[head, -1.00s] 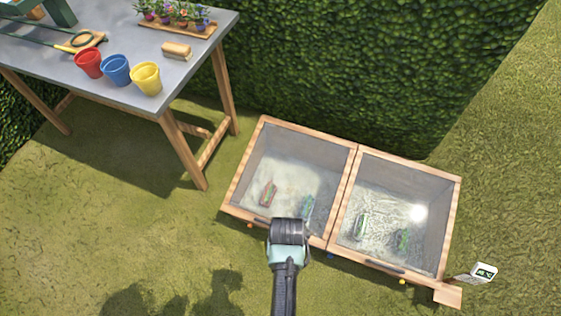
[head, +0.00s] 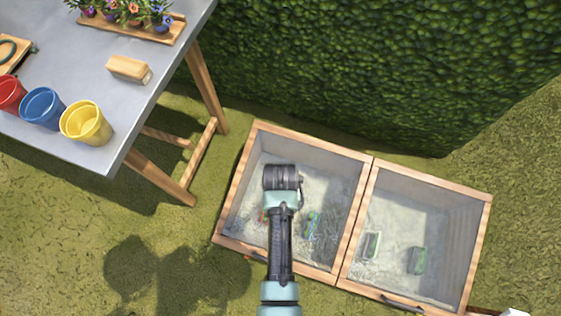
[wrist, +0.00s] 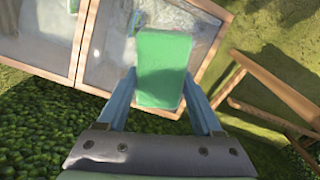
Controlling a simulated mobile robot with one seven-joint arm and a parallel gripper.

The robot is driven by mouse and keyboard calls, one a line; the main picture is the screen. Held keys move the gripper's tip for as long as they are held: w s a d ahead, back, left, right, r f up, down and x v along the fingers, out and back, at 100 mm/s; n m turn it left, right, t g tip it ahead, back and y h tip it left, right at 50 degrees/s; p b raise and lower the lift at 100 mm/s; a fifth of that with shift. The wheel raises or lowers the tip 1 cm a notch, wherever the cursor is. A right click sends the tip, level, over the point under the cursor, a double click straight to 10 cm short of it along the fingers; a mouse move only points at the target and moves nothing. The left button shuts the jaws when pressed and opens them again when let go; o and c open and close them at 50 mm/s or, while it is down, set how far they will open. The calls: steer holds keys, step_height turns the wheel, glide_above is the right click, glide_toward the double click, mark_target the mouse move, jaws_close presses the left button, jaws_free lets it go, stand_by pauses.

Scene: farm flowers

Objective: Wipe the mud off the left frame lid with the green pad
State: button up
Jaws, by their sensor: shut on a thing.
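The left frame lid (head: 338,222) is a clear pane in a wooden frame, lying closed over the left half of the cold frame. A hazy, pale film shows on it, and how much of this is mud I cannot tell. My arm reaches over this lid in the head view, hiding part of it. In the wrist view my gripper (wrist: 160,95) is shut on the green pad (wrist: 163,65), with a blue finger at each side. The pad is over the lid near its hedge side. Whether it touches the pane I cannot tell. The head view hides the pad.
The right frame lid (head: 420,230) lies directly beside it. Small plant-like things show under both panes. A table (head: 105,100) stands at left with red, blue and yellow (head: 85,124) pots and a wooden brush (head: 130,68). A hedge (head: 380,70) rises behind.

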mark_target(300, 218)
steer(key=shift+t+h, duration=0.3)
steer(key=shift+t, duration=0.6)
steer(key=s+b+x, duration=0.1)
steer(key=b+x, duration=1)
steer(key=s+a+b+x, duration=0.1)
steer(key=b+x, duration=1.1)
steer(key=s+a+b+x, duration=0.1)
steer(key=b+x, duration=1)
steer(key=b, duration=0.1)
steer(key=shift+a+f, duration=0.2)
steer(key=shift+f, duration=0.6)
steer(key=shift+b+x, duration=0.85)
steer(key=shift+x, duration=0.1)
steer(key=shift+s+d+r+p, duration=0.1)
steer(key=shift+s+d+p, duration=0.1)
steer(key=shift+d+p, duration=0.3)
steer(key=shift+s+d+r+p, duration=0.1)
steer(key=shift+s+d+p, duration=0.1)
steer(key=shift+d+p, duration=0.3)
steer(key=shift+s+d+f+p, duration=0.1)
steer(key=shift+s+d+p, duration=0.15)
steer(key=shift+d, duration=0.55)
steer(key=shift+s+d+f+p, duration=0.1)
steer(key=shift+s+d+p, duration=0.15)
steer(key=shift+d, duration=0.6)
steer(key=shift+s+d+p, duration=0.2)
steer(key=shift+d+p, duration=0.05)
steer(key=shift+d, duration=0.55)
steer(key=shift+p, duration=0.3)
